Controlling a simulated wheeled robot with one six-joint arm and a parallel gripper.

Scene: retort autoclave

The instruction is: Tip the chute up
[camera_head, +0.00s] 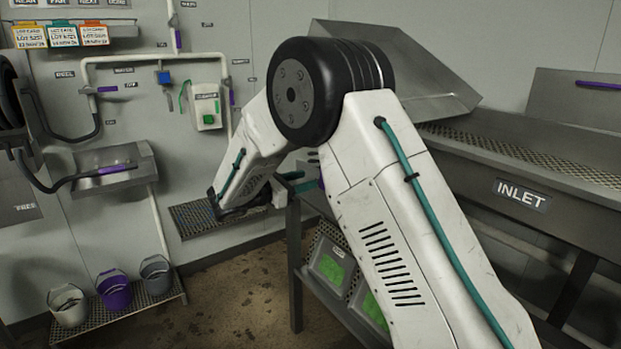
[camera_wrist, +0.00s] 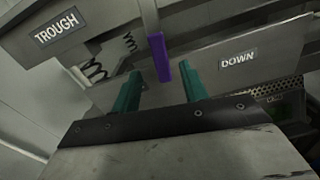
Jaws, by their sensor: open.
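My gripper (camera_wrist: 160,76) shows in the wrist view with two teal fingers apart. A purple handle (camera_wrist: 159,57) hangs between and just beyond the fingertips; I cannot tell whether it touches them. Behind it is a grey metal panel marked DOWN (camera_wrist: 238,60), and at upper left a grey part marked TROUGH (camera_wrist: 60,34). In the head view my arm covers most of the handle area; teal fingers (camera_head: 303,184) show in part beside the arm. A slanted metal sheet (camera_head: 425,62) rises behind my elbow; I cannot tell which part is the chute.
The metal bench marked INLET (camera_head: 521,194) fills the right. Crates with green contents (camera_head: 332,267) sit below, partly behind my arm. Several buckets (camera_head: 115,289) stand on a low rack at left. Wall hoses and a sink (camera_head: 103,168) are at left. Floor between is clear.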

